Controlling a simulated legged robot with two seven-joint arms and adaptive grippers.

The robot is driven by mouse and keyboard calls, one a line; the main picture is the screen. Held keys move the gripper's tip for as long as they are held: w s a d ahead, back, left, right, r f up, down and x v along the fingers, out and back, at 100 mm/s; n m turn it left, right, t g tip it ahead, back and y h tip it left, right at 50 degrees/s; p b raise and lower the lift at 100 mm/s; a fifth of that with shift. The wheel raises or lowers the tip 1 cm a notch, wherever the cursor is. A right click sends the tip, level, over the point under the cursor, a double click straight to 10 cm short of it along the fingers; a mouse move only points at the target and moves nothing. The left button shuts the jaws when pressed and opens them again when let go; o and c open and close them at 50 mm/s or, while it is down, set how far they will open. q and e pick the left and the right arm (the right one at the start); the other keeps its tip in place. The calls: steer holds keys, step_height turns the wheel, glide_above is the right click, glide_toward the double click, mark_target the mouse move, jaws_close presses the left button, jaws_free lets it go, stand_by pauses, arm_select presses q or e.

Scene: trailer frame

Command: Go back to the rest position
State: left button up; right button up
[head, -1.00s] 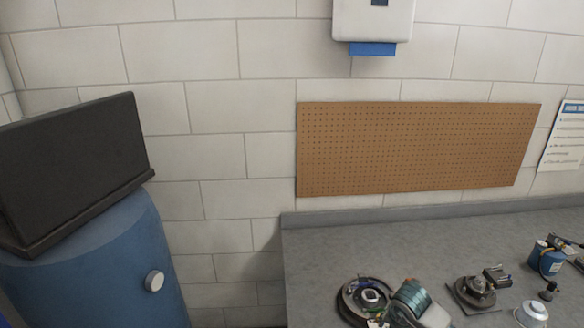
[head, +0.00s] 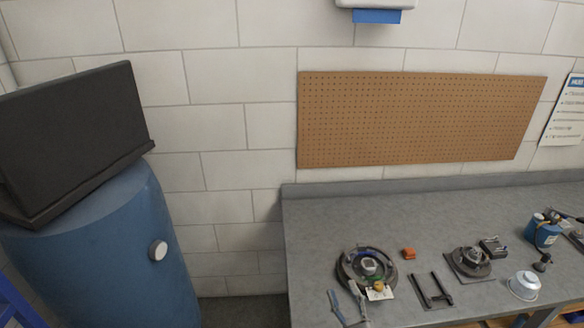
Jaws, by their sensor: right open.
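My left gripper is not in view.
The grey bench (head: 335,218) holds an orange block (head: 408,253), a dark forked stand (head: 431,291), a motor-like part (head: 470,262), a white bowl (head: 523,285) and a blue can (head: 543,231). A blue barrel (head: 100,255) carries a dark case (head: 75,135) at left. The bench's back strip is clear.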

steer(key=s+d+f+m+g+h, duration=0.3)
steer(key=d+f+m+g+h, duration=0.15)
steer(key=f, duration=0.45)
steer(key=s+d+f+m+g+h, duration=0.3)
steer(key=d+f+m+h, duration=0.25)
steer(key=f, duration=0.45)
steer(key=s+a+f+g+y, duration=0.1)
steer(key=s+f+g, duration=0.45)
steer(key=s, duration=0.45)
steer(key=s+f+g+y, duration=0.1)
steer(key=s+f+g, duration=0.3)
steer(key=s+f, duration=0.45)
steer(key=s+f+g, duration=0.2)
steer(key=s+f, duration=0.1)
steer(key=f, duration=1.9)
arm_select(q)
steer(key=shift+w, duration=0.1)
arm_select(e)
steer(key=s+d+f+g, duration=0.1)
steer(key=s+f, duration=1.2)
steer(key=f, duration=0.3)
steer(key=shift+d, duration=0.25)
